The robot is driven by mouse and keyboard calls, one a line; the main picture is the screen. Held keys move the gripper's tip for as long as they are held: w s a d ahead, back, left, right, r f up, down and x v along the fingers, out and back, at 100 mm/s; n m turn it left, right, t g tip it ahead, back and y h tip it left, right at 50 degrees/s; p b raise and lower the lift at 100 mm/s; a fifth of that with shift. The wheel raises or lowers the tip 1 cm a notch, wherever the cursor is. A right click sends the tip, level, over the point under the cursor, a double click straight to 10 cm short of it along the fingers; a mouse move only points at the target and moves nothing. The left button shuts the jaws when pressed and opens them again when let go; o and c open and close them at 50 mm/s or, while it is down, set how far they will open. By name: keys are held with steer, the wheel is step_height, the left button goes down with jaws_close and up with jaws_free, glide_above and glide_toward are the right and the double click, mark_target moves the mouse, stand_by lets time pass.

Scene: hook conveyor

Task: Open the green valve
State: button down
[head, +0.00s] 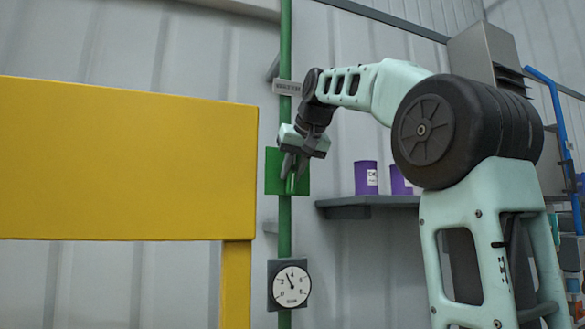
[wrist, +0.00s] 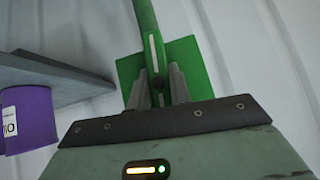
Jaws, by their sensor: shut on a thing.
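The green valve is a square green plate (head: 273,180) on a vertical green pipe (head: 285,225), with a narrow handle (head: 291,184) in front. My gripper (head: 291,166) is at the plate, shut on the handle from the front. In the wrist view the fingers (wrist: 158,82) stand on both sides of the handle (wrist: 153,48), which carries a pale stripe. The plate (wrist: 190,62) shows behind them. The handle lies roughly along the pipe. Its gripped part is partly hidden by the fingers.
A yellow panel (head: 120,160) with a post fills the left. A grey shelf (head: 345,203) with purple cans (head: 366,178) is close on the right.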

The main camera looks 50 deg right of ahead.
steer(key=shift+f+n+h, duration=0.1)
steer(key=shift+n+h, duration=0.2)
steer(key=shift+h, duration=0.2)
steer(key=c, duration=1.3)
jaws_free()
steer(key=p+v, duration=0.1)
steer(key=v, duration=1.6)
steer(key=shift+a+r, duration=0.1)
steer(key=shift+r, duration=0.25)
